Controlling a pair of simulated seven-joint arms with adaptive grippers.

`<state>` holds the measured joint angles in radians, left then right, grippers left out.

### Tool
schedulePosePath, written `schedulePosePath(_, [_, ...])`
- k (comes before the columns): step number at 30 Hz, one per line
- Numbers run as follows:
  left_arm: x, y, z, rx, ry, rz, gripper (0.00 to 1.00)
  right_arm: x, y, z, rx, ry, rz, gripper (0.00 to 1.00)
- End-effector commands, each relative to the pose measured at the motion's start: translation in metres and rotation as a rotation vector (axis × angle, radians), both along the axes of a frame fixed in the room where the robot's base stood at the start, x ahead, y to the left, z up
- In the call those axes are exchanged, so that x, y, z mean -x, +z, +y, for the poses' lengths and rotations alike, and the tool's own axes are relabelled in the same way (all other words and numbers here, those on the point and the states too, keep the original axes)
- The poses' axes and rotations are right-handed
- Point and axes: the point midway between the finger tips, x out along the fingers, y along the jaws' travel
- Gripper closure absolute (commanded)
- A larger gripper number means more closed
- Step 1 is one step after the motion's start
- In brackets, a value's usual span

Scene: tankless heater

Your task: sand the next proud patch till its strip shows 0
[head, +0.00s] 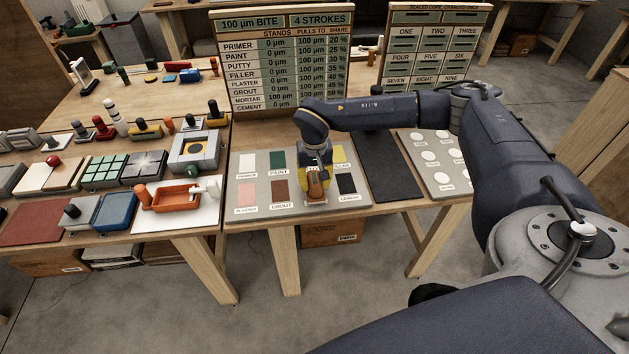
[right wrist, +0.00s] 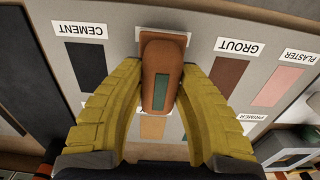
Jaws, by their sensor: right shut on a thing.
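My right gripper (head: 317,190) is shut on an orange-brown sanding block (right wrist: 161,60) with a green window on its back. The block is over the lower row of the grey patch panel (head: 257,165), between the grout patch (head: 280,188) and the cement patch (head: 346,183). It hides most of the patch and label beneath it; I cannot tell whether it touches. My left gripper is not in view.
A dark mat (head: 385,168) and a panel with white discs (head: 435,160) lie right of the patch panel. An orange tray (head: 172,197) and a blue pad (head: 115,212) are among several tools on the left table. A second board (head: 433,50) stands behind my right arm.

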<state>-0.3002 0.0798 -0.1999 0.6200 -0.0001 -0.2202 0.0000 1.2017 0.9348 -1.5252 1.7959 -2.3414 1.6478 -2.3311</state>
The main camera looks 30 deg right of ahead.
Motion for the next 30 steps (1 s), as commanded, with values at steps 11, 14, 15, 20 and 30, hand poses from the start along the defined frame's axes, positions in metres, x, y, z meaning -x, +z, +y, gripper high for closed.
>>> schedulePosePath(11, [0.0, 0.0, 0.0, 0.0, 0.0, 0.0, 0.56, -0.001, 0.0, 0.0, 0.0, 0.0, 0.0, 1.0])
schedulePosePath(14, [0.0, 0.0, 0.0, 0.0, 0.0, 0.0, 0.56, -0.004, 0.0, -0.001, 0.0, 0.0, -0.001, 1.0])
schedulePosePath(15, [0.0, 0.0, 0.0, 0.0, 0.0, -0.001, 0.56, -0.005, 0.0, -0.002, 0.0, 0.0, -0.001, 1.0])
schedulePosePath(20, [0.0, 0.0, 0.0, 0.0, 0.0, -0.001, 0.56, -0.012, 0.0, -0.005, 0.0, 0.0, -0.001, 1.0])
schedulePosePath(30, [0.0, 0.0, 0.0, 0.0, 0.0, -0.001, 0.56, -0.024, 0.0, -0.011, -0.001, 0.0, -0.001, 1.0])
